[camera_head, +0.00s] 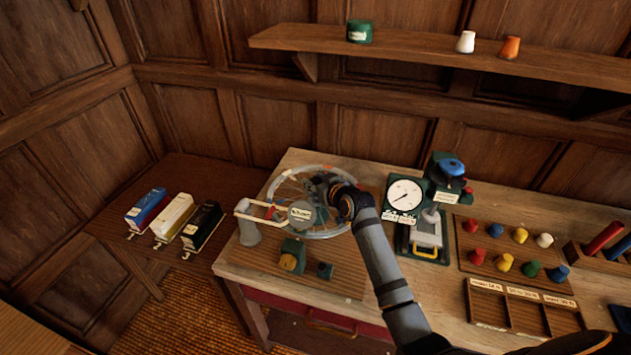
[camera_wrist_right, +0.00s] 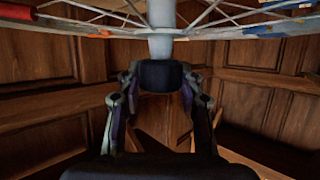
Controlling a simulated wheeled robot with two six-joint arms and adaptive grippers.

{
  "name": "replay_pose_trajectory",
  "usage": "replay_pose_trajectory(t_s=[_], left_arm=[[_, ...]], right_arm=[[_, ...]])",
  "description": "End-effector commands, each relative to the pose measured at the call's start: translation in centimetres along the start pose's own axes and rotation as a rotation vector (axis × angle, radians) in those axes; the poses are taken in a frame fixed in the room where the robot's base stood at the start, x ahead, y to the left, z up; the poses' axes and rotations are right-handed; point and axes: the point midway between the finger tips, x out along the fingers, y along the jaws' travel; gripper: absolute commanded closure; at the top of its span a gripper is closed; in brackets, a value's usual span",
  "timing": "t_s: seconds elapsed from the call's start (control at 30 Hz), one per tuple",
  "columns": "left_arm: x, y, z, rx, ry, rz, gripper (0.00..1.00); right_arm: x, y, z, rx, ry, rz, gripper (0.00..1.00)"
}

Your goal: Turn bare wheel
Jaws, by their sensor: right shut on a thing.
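The bare wheel (camera_head: 289,176), a spoked wheel with a pale rim, lies on a wooden board at the left part of the bench. My right gripper (camera_head: 326,187) reaches over its middle from the right and covers the hub there. In the right wrist view the wheel (camera_wrist_right: 240,33) crosses the top with its spokes, and a pale grey hub post (camera_wrist_right: 162,42) runs down to a dark end piece. My right gripper (camera_wrist_right: 160,78) is shut on this dark end piece, one finger on each side. My left gripper is not in view.
A grey stand with a red-and-white arm (camera_head: 248,232) and a round labelled disc (camera_head: 301,213) are beside the wheel. A green-framed dial gauge (camera_head: 404,195) stands to the right. Coloured pegs (camera_head: 503,262) and a compartment tray (camera_head: 489,306) lie farther right. Three boxes (camera_head: 173,217) sit at left.

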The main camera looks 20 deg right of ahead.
Motion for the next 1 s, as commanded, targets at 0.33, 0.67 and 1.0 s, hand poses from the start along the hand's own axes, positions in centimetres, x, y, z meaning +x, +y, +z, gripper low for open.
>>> replay_pose_trajectory(t_s=[0.33, 0.67, 1.0], left_arm=[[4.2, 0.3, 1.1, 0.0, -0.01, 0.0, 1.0], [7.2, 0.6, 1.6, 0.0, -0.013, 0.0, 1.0], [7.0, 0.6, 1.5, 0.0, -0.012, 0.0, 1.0]], right_arm=[[0.5, 0.2, 0.9, -0.081, 0.0, -0.186, 1.0], [0.1, 0.0, 0.2, -0.151, 0.0, -0.361, 1.0], [0.0, -0.1, 0.1, -0.151, -0.002, -0.364, 0.55]])
